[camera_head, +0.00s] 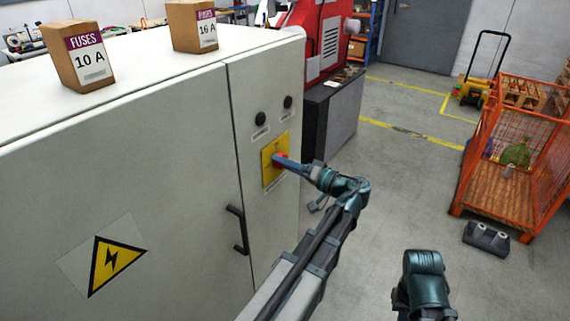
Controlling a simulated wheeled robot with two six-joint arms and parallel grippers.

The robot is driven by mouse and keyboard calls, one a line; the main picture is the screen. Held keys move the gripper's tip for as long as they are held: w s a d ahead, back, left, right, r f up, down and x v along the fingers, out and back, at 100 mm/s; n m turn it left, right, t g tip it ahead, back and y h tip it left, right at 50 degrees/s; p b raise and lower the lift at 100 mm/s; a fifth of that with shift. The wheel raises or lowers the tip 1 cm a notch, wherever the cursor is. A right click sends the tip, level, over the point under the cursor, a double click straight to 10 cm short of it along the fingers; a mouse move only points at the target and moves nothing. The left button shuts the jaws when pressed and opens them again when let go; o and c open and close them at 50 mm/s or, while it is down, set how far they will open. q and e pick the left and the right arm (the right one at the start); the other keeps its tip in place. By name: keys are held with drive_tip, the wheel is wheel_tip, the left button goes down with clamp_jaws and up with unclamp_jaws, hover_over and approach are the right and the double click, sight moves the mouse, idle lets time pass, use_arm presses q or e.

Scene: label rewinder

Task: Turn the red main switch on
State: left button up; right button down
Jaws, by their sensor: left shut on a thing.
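The red main switch (279,158) sits on a yellow plate (268,169) on the narrow right-hand panel of the light grey cabinet. My left gripper (287,164) reaches it from the right and is shut on its knob. The fingers hide part of the knob, so I cannot tell which way its handle points. My right gripper does not show; only a part of my right arm is at the bottom right.
Two dark round knobs sit above the switch plate. A black door handle (237,229) sticks out at lower left of it. Fuse boxes (92,60) stand on the cabinet top.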

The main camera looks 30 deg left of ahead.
use_arm(q)
drive_tip(key=m, duration=0.3)
drive_tip(key=shift+m, duration=0.3)
drive_tip(key=shift+r+m, duration=0.1)
drive_tip(key=shift+m, duration=2.1)
drive_tip(key=o, duration=1.4)
drive_tip(key=shift+c, duration=0.2)
drive_tip(key=s+d, duration=0.1)
drive_tip(key=d, duration=1.2)
drive_tip(key=shift+d, duration=0.4)
drive_tip(key=shift+s, duration=0.1)
